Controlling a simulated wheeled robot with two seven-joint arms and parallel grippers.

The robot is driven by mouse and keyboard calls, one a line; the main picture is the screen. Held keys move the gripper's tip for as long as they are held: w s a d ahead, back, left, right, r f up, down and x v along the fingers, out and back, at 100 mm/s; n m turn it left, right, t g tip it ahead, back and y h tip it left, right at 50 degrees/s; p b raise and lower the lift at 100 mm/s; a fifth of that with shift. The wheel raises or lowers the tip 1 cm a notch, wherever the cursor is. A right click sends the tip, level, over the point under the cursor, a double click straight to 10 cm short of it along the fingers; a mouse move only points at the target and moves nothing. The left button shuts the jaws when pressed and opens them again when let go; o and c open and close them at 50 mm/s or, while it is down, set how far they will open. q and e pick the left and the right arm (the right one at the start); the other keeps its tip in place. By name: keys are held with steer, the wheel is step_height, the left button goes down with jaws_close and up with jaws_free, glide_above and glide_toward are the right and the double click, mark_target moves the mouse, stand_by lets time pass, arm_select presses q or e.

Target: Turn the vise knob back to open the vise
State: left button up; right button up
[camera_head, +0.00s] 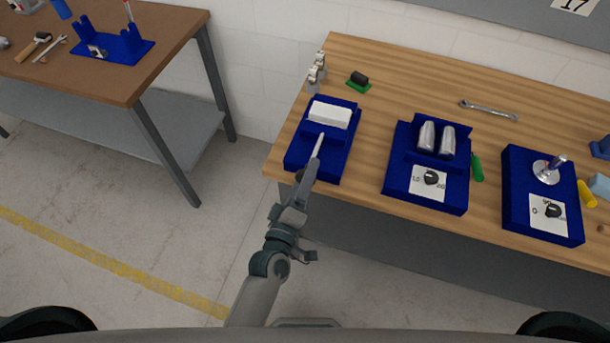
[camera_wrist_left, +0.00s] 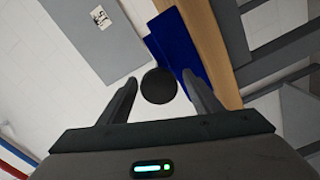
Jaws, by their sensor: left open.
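The vise is a blue fixture (camera_head: 346,172) at the left front of the wooden bench, with a white block (camera_head: 330,114) on it. The blue fixture also shows in the left wrist view (camera_wrist_left: 178,45). A round dark knob (camera_wrist_left: 159,85) sits in front of it there. My left gripper (camera_wrist_left: 160,92) is open, with one finger on each side of the knob and gaps visible. In the head view my left gripper (camera_head: 309,172) reaches the fixture's front edge and covers part of it. Knob contact cannot be told. My right gripper is not in view.
To the right stand a blue fixture with two grey cylinders (camera_head: 436,138) and a dial, and another with a metal plunger (camera_head: 549,168). A green-based black piece (camera_head: 359,80) and a wrench (camera_head: 489,110) lie behind. A brown table (camera_head: 150,30) stands far left.

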arm_select(q)
steer(key=shift+s, duration=0.1)
steer(key=b+v, duration=0.6)
steer(key=v, duration=1.1)
steer(key=s+a+f+m+g+y+b, duration=0.1)
steer(key=s+a+f+m+g, duration=0.15)
steer(key=f, duration=1.15)
steer(key=s+a+f+m+g+b, duration=0.1)
steer(key=s+f+m+g+b, duration=0.15)
steer(key=f, duration=1.25)
steer(key=s+a+f+m+g+y+b, duration=0.1)
steer(key=s+a+f+m+g, duration=0.15)
steer(key=f, duration=1.15)
steer(key=s+a+f+m+g+y+b, duration=0.1)
steer(key=s+a+f+m+g, duration=0.1)
steer(key=s+a+f+g, duration=0.2)
steer(key=s+a+f+m+g+y+b, duration=0.2)
steer(key=s+a+f, duration=0.8)
steer(key=s+f, duration=0.7)
steer(key=f+m+g, duration=0.1)
steer(key=g, duration=0.1)
steer(key=shift+g+y, duration=0.3)
steer(key=shift+g, duration=0.05)
